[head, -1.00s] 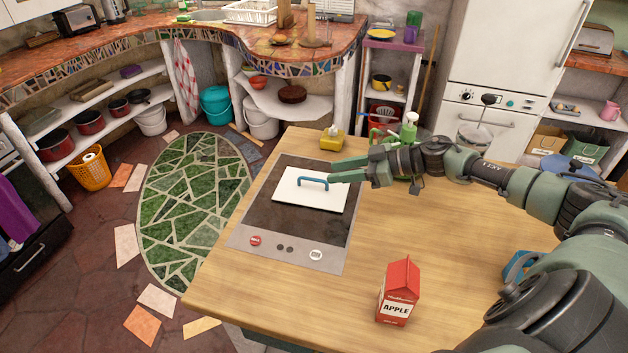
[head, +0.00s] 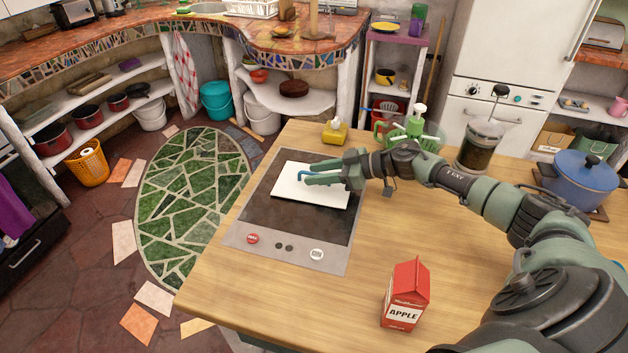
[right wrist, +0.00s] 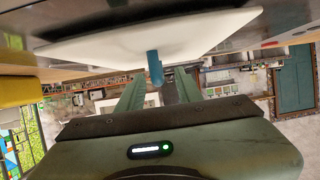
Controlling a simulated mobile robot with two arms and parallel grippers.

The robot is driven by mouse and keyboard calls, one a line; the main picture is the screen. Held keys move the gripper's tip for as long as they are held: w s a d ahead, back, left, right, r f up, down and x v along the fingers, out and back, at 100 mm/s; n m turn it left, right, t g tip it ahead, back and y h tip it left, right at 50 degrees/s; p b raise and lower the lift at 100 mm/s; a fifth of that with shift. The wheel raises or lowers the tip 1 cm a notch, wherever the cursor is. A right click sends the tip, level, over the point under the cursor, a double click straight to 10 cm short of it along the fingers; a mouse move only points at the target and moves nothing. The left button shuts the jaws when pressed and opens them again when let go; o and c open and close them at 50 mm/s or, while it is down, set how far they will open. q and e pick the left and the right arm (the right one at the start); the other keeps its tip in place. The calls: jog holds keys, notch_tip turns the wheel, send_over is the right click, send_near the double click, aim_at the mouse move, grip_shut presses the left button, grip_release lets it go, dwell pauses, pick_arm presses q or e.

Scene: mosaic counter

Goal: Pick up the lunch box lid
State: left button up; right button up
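The lunch box lid (head: 335,195) is a flat white panel with a blue handle (head: 303,175). It lies on the dark cooktop (head: 262,215) on the wooden counter. My right gripper (head: 312,175) is over the lid at the handle, its fingers pointing left and partly covering it. In the right wrist view, the two green fingers (right wrist: 157,88) are spread apart, with the blue handle (right wrist: 154,68) in line with the gap between them. I see no firm contact with the handle. The lid's white surface (right wrist: 150,38) fills the top there. My left gripper is not in view.
A red apple juice carton (head: 405,296) stands at the front of the counter (head: 445,240). The counter around the carton is clear.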

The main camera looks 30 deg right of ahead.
jog(key=shift+w+a+f, duration=0.35)
jog(key=shift+w, duration=0.15)
jog(key=shift+s, duration=0.1)
grip_shut()
jog(key=shift+r, duration=0.1)
